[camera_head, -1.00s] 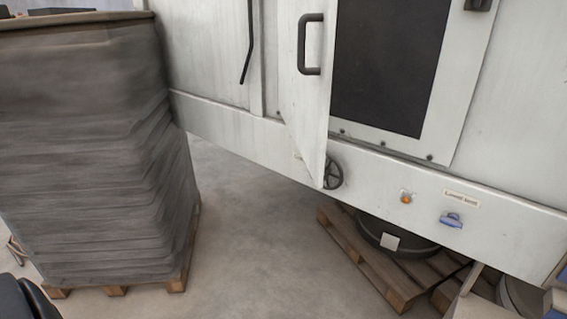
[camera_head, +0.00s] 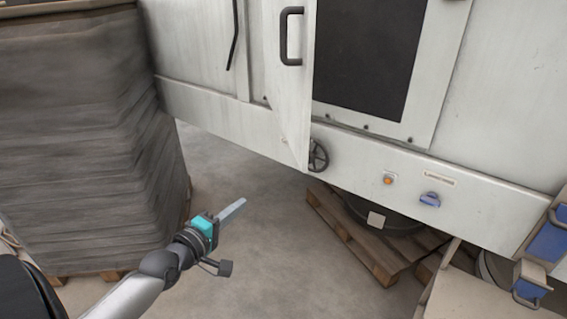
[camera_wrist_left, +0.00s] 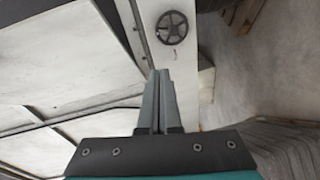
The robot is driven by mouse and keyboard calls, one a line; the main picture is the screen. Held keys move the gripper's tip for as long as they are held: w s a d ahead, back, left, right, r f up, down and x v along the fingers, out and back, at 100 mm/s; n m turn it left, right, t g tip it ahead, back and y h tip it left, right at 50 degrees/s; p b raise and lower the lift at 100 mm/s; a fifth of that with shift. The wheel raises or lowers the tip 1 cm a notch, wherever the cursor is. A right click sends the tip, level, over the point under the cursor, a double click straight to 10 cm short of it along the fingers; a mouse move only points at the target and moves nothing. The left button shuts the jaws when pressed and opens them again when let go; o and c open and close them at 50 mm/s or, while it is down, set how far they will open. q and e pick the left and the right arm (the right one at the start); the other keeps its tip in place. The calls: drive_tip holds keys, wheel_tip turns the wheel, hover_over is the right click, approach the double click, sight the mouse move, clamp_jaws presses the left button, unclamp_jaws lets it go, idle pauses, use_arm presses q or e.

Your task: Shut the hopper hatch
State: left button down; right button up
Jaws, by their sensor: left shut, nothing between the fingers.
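The hopper hatch (camera_head: 290,108) is a pale grey panel door with a black bar handle (camera_head: 284,36). It stands open, swung out to the left of a dark rectangular opening (camera_head: 366,60) in the white machine. My left gripper (camera_head: 237,206) is shut and empty, below and to the left of the hatch and apart from it. In the left wrist view its closed fingers (camera_wrist_left: 160,85) point towards the machine's white lower panel and a black handwheel (camera_wrist_left: 172,27). My right gripper is not in view.
The handwheel (camera_head: 317,156) sits just beside the hatch's lower corner. An orange button (camera_head: 388,180) and blue knob (camera_head: 430,200) are to the right. A wrapped stack (camera_head: 80,150) stands at left. A wooden pallet (camera_head: 350,245) lies under the machine. Floor between is clear.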

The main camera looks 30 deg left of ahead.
use_arm(q)
wheel_tip(320, 180, up, 7)
drive_tip(key=d+n+t, duration=0.1)
drive_tip(key=w+d+p, duration=0.1)
drive_tip(key=w+d, duration=0.2)
drive_tip(key=w, duration=1)
drive_tip(key=shift+w+h, duration=0.15)
drive_tip(key=shift+h, duration=0.25)
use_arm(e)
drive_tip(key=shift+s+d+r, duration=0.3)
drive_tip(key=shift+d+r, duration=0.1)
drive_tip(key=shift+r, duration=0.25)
use_arm(q)
drive_tip(key=shift+d, duration=0.15)
